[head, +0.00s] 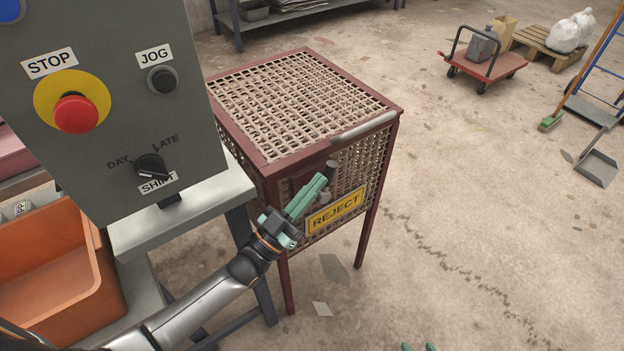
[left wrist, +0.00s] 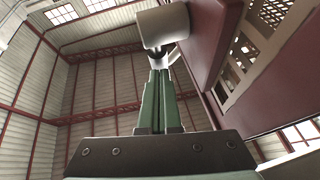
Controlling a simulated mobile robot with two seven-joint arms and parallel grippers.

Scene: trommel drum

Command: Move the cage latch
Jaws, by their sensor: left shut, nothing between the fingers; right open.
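The reject cage (head: 300,90) has a dark red frame, tan mesh sides and top, and a yellow REJECT sign (head: 335,211) on its front. The cage latch (head: 331,165) shows as a small grey cylinder on the front, partly hidden by my left gripper (head: 321,179). In the left wrist view the latch (left wrist: 163,25) is a pale cylinder with a bent metal piece below it, just beyond the fingertips. My left gripper (left wrist: 160,75) is shut and empty, its tips close to the latch; contact is unclear. My right gripper (head: 419,347) shows only its green fingertips at the bottom edge, apart.
A grey control panel (head: 120,120) with a red stop button stands at left, close to my left arm. An orange bin (head: 60,260) sits below it. A grey bar (head: 364,127) runs along the cage's top front edge.

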